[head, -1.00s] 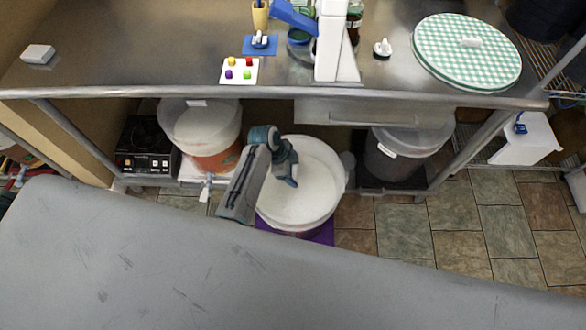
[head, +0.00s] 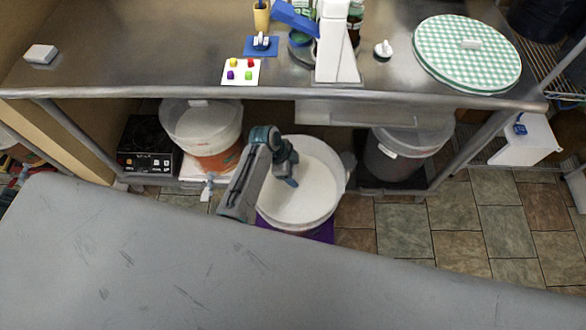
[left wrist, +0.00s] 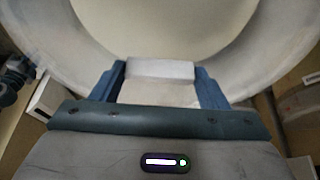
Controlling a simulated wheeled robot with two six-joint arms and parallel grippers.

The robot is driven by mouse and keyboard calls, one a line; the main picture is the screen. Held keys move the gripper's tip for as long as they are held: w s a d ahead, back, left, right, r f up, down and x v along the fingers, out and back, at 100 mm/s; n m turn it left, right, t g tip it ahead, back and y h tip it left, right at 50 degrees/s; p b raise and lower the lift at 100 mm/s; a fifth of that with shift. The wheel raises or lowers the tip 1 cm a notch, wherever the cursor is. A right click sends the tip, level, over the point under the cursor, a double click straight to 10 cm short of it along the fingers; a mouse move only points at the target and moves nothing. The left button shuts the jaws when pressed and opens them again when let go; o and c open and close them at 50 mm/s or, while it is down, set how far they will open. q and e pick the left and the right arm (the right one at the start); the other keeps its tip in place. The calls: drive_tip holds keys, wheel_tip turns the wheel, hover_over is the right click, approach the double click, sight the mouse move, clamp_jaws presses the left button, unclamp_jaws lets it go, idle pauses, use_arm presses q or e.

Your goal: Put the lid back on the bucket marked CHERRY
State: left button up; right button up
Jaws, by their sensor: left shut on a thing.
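My left gripper (head: 291,181) reaches down over a white round bucket (head: 338,202) on the floor, in front of the counter. In the left wrist view its two blue fingers (left wrist: 160,88) are shut on a white block-like handle (left wrist: 160,69). Beyond the handle is a pale round surface (left wrist: 165,30) inside a grey ring, which looks like the lid. I cannot tell whether the lid is seated on the bucket or just above it. No CHERRY marking is readable. My right gripper is not in view.
Under the counter (head: 150,60) stand an orange-bottomed bucket (head: 215,160) at left and a dark-bodied bucket (head: 395,165) at right. A black hotplate (head: 146,140) is at far left. A green checked round lid (head: 440,45) lies on the counter. A purple mat (head: 322,233) lies under the middle bucket.

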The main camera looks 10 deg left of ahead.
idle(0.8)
use_arm(q)
drive_tip(key=shift+f, duration=0.1)
drive_tip(key=shift+p, duration=0.4)
idle(0.5)
drive_tip(key=o, duration=1.2)
drive_tip(key=shift+o, duration=0.8)
drive_tip(key=shift+f, duration=0.1)
